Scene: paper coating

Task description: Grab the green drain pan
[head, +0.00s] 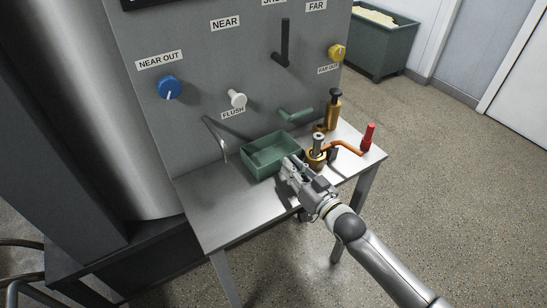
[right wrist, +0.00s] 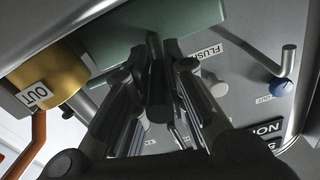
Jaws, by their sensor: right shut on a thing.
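The green drain pan (head: 258,170) is an open rectangular tray at the back of the steel table (head: 217,212), against the grey panel. My right gripper (head: 291,168) is at the pan's front right side, shut on its wall. In the right wrist view the fingers (right wrist: 158,45) are close together at the green pan (right wrist: 125,27), which fills the top of the picture. The fingers hide part of the pan's wall. I cannot tell whether the pan is slightly off the table. My left gripper is not in view.
A brass fitting (head: 316,157) with an orange handle (head: 346,147) stands close right of my gripper. A bent metal spout (head: 219,140) is left of the pan. The table's front left is clear.

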